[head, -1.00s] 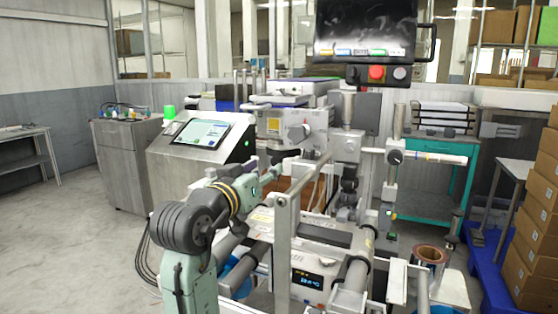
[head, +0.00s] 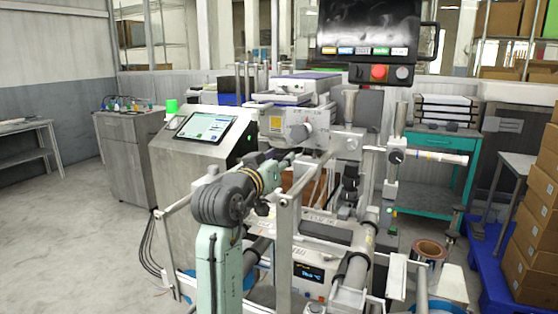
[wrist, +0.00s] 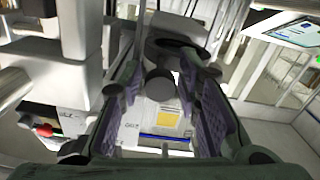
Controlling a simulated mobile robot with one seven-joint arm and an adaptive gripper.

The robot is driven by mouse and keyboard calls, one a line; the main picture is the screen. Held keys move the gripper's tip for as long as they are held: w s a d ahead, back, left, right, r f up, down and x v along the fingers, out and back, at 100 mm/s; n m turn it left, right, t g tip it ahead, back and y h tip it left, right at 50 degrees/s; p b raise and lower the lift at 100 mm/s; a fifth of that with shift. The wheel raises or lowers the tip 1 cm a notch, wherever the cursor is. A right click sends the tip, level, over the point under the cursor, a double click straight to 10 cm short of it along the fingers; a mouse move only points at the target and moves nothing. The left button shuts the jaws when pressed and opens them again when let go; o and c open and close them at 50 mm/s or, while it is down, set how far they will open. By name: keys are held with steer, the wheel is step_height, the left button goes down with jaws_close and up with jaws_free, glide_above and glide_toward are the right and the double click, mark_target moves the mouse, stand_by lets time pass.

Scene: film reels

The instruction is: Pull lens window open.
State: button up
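The grey machine head (head: 297,127) stands at the middle of the head view, with a knob on its front and a yellow label. I cannot pick out the lens window with certainty. My gripper (head: 288,160) is close in front of and below this head, its tips hard to make out there. In the wrist view my gripper (wrist: 160,95) is open, its two purple-padded fingers apart to left and right. A dark round knob (wrist: 160,86) shows between the fingers. I see no contact with it; a white surface with a yellow label lies behind.
A tablet panel (head: 205,130) on a grey cabinet stands to the left of my arm. A monitor (head: 372,30) hangs above, and a metal post (head: 283,245) rises close to the arm. Cardboard boxes (head: 535,225) are at the right. The floor at left is clear.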

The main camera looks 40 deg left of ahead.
jaws_close()
stand_by(0.5)
steer(key=b+v, duration=0.1)
steer(key=v, duration=1.3)
steer(key=shift+s, duration=0.3)
steer(key=shift+o, duration=1.7)
jaws_free()
